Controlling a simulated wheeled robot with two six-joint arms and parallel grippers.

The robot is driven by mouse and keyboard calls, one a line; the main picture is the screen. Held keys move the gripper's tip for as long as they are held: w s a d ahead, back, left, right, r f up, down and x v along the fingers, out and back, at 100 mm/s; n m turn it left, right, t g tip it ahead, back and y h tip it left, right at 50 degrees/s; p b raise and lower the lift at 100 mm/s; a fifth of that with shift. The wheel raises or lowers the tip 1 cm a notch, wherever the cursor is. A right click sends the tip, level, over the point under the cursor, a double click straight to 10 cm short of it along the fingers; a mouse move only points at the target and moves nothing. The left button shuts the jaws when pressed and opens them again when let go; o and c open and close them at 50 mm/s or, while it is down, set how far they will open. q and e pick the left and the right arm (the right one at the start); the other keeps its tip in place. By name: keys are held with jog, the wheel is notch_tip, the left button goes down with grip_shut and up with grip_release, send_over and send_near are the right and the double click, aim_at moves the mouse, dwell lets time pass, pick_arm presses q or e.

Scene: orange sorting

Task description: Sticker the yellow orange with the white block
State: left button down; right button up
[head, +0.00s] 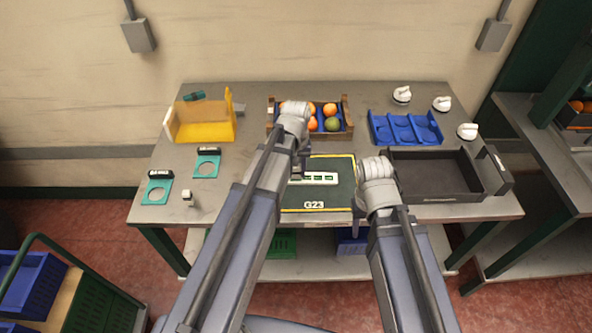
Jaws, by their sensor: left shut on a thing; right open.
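A fruit crate (348,130) at the back middle of the table holds several orange fruits (330,109) and a green one (332,124). I cannot single out a yellow one. A small white block (188,198) stands at the front left of the table; I cannot tell whether it is the task's block. My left gripper (298,172) is shut over the left edge of the dark mat (335,165); the thing in it is too small and covered to name. My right gripper (372,190) is open by the mat's right edge, its fingers mostly hidden by its wrist.
A white strip with green squares (320,178) lies on the mat. Left are a yellow holder (205,131) and two teal label stands (157,190). Right are a blue tray (405,128), a black tray (437,175) and several white knobbed things (467,131). The left front has free room.

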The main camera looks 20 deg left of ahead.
pick_arm(q)
notch_tip(320, 180, up, 7)
jog(key=p, duration=0.7)
dwell(0.3)
